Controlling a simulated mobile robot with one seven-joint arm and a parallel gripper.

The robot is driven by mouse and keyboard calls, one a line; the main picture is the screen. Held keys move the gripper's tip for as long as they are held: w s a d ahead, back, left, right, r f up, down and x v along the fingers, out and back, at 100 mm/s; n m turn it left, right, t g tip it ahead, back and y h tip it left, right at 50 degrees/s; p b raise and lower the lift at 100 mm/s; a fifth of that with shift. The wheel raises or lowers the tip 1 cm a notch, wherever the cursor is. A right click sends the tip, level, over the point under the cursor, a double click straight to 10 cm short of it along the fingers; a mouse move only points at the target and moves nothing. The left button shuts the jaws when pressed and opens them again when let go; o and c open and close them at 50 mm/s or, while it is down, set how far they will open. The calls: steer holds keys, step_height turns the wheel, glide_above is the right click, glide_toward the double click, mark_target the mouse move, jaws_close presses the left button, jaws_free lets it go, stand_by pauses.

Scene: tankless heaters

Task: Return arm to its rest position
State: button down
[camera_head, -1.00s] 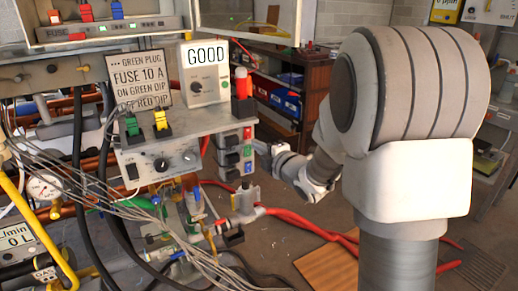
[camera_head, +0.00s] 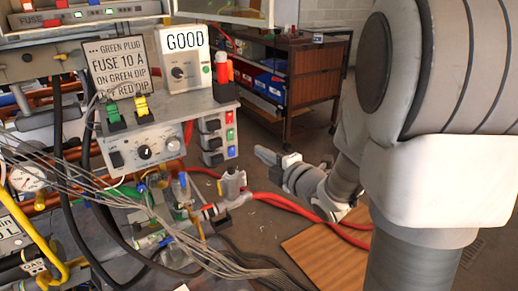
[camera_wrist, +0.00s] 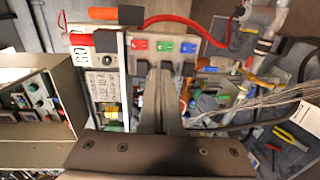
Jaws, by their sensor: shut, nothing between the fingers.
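My gripper (camera_head: 266,155) is in the middle of the head view, to the right of the stack of switches on the control box. Its fingers are together and empty, and they point left toward the box with a gap between. In the wrist view my gripper (camera_wrist: 160,72) shows its two fingers side by side, with the coloured switches beyond the tips. My arm fills the right side of the head view, and its forearm is partly hidden behind the large white joint.
The control box (camera_head: 145,148) carries a GOOD display (camera_head: 184,58), an instruction sign (camera_head: 117,70) and green and yellow plugs. Red hoses (camera_head: 285,203) and grey cables run below. A wooden cabinet (camera_head: 315,75) stands behind. The floor between box and cabinet is open.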

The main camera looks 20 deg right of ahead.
steer(key=s+d+r+m+g+h, duration=0.35)
steer(key=s+m+h, duration=0.3)
steer(key=m, duration=0.65)
steer(key=s+a+m+g+y+p, duration=0.1)
steer(key=s+a+m+g, duration=0.25)
steer(key=s, duration=0.65)
steer(key=s+a+m+g+p, duration=0.1)
steer(key=s+a+m+g, duration=0.3)
steer(key=s, duration=0.5)
step_height(320, 180, up, 20)
steer(key=d+m+p, duration=0.1)
steer(key=p, duration=1.8)
steer(key=shift+w+d+r+t, duration=0.15)
steer(key=shift+d+t, duration=0.15)
steer(key=shift+t, duration=0.1)
